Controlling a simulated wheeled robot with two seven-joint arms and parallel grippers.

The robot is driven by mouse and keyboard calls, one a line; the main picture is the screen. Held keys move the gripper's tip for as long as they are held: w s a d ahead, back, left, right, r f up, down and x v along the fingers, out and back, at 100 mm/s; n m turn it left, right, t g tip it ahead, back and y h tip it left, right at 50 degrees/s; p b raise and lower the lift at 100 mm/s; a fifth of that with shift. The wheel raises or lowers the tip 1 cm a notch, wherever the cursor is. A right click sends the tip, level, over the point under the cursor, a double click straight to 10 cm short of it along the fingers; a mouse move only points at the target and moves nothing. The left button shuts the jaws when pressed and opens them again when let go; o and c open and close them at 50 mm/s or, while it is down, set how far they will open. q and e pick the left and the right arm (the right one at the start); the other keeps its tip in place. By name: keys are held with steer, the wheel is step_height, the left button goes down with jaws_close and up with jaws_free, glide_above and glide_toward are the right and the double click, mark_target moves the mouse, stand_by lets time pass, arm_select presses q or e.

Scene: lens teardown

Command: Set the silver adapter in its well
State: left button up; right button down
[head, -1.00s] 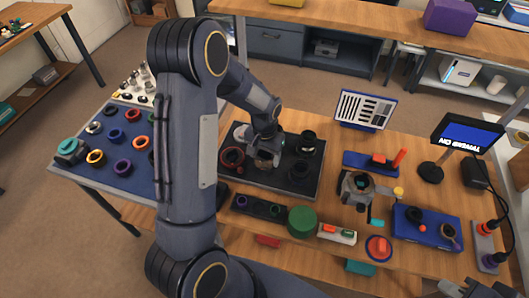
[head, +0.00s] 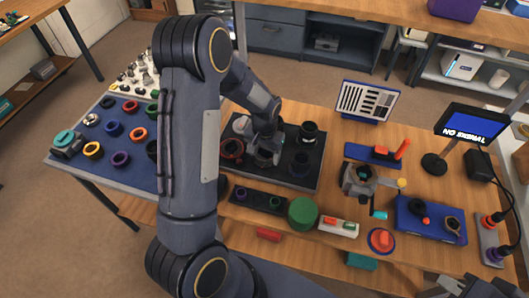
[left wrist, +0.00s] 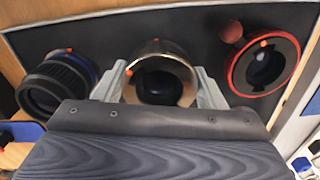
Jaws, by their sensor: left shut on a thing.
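My left gripper (head: 264,150) is over the black tray (head: 304,181), its fingers pointing down. In the left wrist view, its two grey fingers (left wrist: 161,88) are shut on the silver adapter (left wrist: 160,60), one finger on each side. The adapter is a shiny ring with a dark opening and a small orange mark on its rim. It also shows in the head view (head: 264,158), partly covered by the gripper. I cannot tell whether it touches the tray or fully sits in a well. My right gripper (head: 466,288) shows only partly at the bottom right edge; its fingers are unclear.
A red-rimmed ring (left wrist: 265,62) and a black ribbed lens part (left wrist: 55,82) flank the adapter on the tray. A blue mat (head: 104,165) with several coloured rings lies left.

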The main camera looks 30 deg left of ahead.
arm_select(q)
steer(key=shift+f+b, duration=0.3)
steer(key=shift+f, duration=0.15)
steer(key=o, duration=1.1)
